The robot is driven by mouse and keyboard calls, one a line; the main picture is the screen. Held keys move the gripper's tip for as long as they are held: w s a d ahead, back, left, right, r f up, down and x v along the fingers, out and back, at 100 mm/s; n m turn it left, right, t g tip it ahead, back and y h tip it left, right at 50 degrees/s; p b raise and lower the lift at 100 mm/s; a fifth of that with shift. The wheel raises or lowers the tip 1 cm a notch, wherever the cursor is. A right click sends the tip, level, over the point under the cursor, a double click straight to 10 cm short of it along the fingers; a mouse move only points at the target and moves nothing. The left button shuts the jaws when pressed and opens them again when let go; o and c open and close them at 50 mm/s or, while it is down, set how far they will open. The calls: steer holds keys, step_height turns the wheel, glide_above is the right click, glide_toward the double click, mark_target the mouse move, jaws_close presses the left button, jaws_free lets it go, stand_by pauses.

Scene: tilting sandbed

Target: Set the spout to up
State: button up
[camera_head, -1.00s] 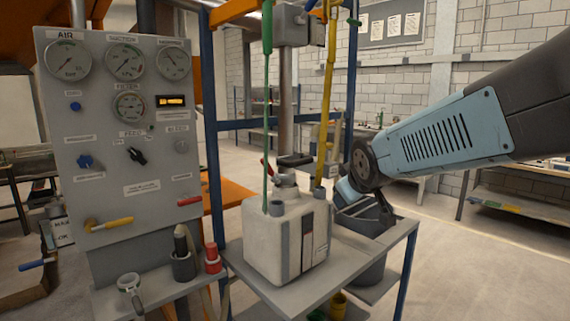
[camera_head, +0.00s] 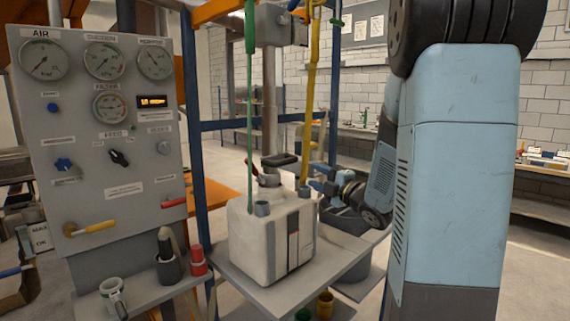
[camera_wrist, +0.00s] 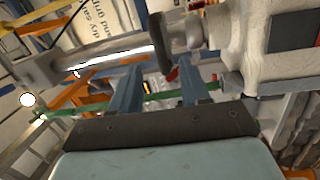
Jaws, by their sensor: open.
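No part is labelled as the spout, so I cannot tell for certain which it is. A dark bar-shaped handle (camera_head: 280,160) sits on a round grey fitting (camera_head: 268,178) on top of the white block-shaped tank (camera_head: 262,240). A small red piece shows beside it. My gripper (camera_head: 316,178) is to the right of the tank's top, its fingers toward the fitting. In the wrist view my gripper (camera_wrist: 160,70) is open, its two fingers apart. The dark handle (camera_wrist: 158,42) and red tip (camera_wrist: 172,74) show just beyond and between the fingertips. Contact cannot be told.
A gauge panel (camera_head: 105,190) with knobs and a yellow-handled valve (camera_head: 92,227) stands left. A green rod (camera_head: 250,100) and a yellow pipe (camera_head: 312,90) rise close around the tank. Blue frame posts (camera_head: 195,130) flank it. A grey bin (camera_head: 345,222) stands right of the tank.

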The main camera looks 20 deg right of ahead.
mark_target(288, 163)
steer(key=w+a, duration=0.2)
steer(key=w, duration=0.1)
steer(key=w+a+r+n+y, duration=0.1)
steer(key=w+a, duration=0.1)
steer(key=w, duration=0.2)
steer(key=w+a+r+n+y, duration=0.1)
steer(key=w+a, duration=0.1)
steer(key=w, duration=0.2)
steer(key=shift+w+a, duration=0.2)
steer(key=shift+w, duration=0.05)
steer(key=shift+c, duration=0.3)
jaws_close()
stand_by(0.4)
